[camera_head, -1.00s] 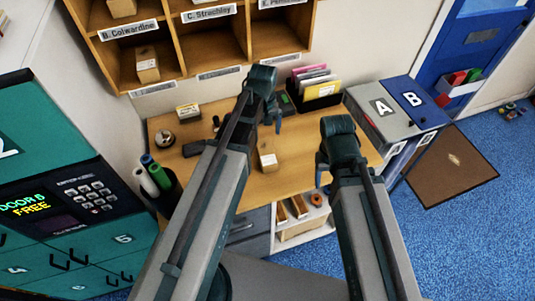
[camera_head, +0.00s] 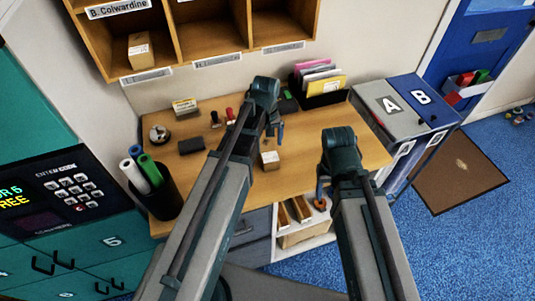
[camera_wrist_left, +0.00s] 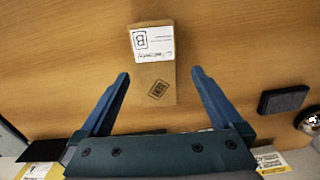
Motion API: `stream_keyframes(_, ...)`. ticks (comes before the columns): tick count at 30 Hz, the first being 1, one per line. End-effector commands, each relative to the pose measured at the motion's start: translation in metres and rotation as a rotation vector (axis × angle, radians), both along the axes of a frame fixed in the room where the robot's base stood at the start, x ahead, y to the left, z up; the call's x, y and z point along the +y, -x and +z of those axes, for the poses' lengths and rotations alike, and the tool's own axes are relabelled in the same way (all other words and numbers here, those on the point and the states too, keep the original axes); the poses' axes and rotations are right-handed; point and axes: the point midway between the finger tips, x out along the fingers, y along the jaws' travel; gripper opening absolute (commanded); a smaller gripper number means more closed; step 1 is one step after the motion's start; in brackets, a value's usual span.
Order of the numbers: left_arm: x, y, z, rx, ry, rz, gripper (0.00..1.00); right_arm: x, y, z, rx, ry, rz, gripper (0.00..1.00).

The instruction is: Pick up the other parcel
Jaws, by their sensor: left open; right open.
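A small brown parcel (camera_head: 269,160) lies on the wooden desk, below my left gripper in the head view. In the left wrist view, this parcel (camera_wrist_left: 155,85) has a white label marked B and a dark printed stamp. My left gripper (camera_head: 275,131) is open above the desk; its fingers (camera_wrist_left: 160,75) appear on either side of the parcel, with gaps on both sides. I cannot tell its exact height. My right gripper (camera_head: 322,188) is open and empty near the desk's front right. Another brown parcel (camera_head: 140,47) sits in a pigeonhole labelled B. Colwardine.
The desk (camera_head: 210,170) also carries a dark block (camera_head: 191,145), stamps, a bell and a file holder (camera_head: 322,92). A bin of rolls (camera_head: 154,190) stands at the left. Boxes marked A and B (camera_head: 400,112) stand right. Blue floor is clear at the lower right.

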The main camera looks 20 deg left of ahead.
Motion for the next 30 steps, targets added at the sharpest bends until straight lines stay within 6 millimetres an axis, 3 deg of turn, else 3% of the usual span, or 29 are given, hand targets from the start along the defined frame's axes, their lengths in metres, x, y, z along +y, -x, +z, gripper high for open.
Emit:
stream_keyframes(13, -0.005, -0.002, -0.049, 0.0, 0.0, 0.0, 1.0, 0.0, 0.0, -0.049, 0.0, 0.0, -0.001, 0.62)
stream_keyframes(22, -0.005, -0.002, -0.05, 0.0, 0.0, 0.0, 1.0, 0.0, 0.0, -0.05, 0.0, 0.0, -0.001, 0.62)
stream_keyframes(23, -0.005, -0.002, -0.05, 0.0, 0.0, 0.0, 0.98, 0.0, 0.0, -0.05, 0.0, 0.0, -0.001, 0.62)
stream_keyframes(30, -0.005, -0.002, -0.05, 0.0, 0.0, 0.0, 0.55, 0.0, 0.0, -0.05, 0.0, 0.0, -0.001, 0.62)
